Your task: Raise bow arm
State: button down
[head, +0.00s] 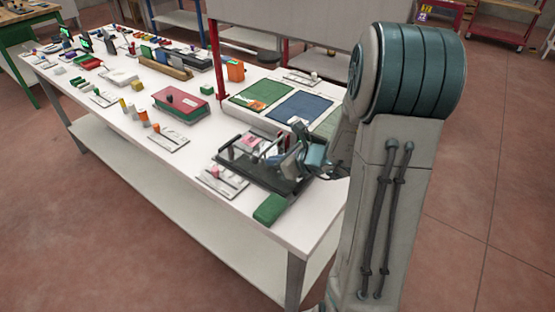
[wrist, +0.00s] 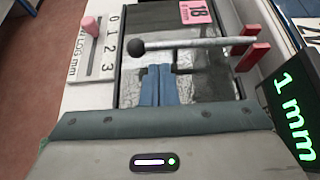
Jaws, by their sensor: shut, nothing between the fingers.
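The glass edger (head: 240,170) is a dark machine on the near end of the white bench; in the wrist view its dark bed (wrist: 205,88) fills the middle. The bow arm (wrist: 195,43) is a pale metal rod with a black ball knob (wrist: 137,47) at its left end and a red bracket (wrist: 252,45) at its right end. It lies nearly level across the picture. My gripper (wrist: 158,66) has its blue fingers together, empty, with the tips just below the rod in the picture. I cannot tell whether they touch it. In the head view my gripper (head: 300,155) is over the machine.
A log scale (wrist: 97,55) with a pink peg (wrist: 92,26) lies left of the machine. A display (wrist: 292,115) reading 1 mm stands at the right. A pink 18 card (wrist: 196,11) is behind. A green block (head: 270,208) lies at the bench's front edge.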

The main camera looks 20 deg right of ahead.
jog(key=v, duration=0.7)
jog(key=shift+r, duration=0.1)
jog(key=s+a+r+n+g+h+p, duration=0.1)
jog(key=s+a+r+n+g+p, duration=0.2)
jog(key=r+n, duration=0.6)
jog(key=s+a+r+n+g+h+p, duration=0.2)
jog(key=s+a+r+n+p, duration=0.5)
jog(key=s+n, duration=0.5)
jog(key=shift+s+r+g+p, duration=0.2)
jog(key=shift+r+g+p, duration=0.65)
jog(key=shift+p, duration=0.15)
jog(key=s+d+n+h, duration=0.1)
jog(key=n, duration=0.1)
jog(key=s+d+r+n+h, duration=0.1)
jog(key=n, duration=0.2)
jog(key=s+d+r+n+t+h, duration=0.1)
jog(key=n+h, duration=0.1)
jog(key=n, duration=0.1)
jog(key=shift+s, duration=0.3)
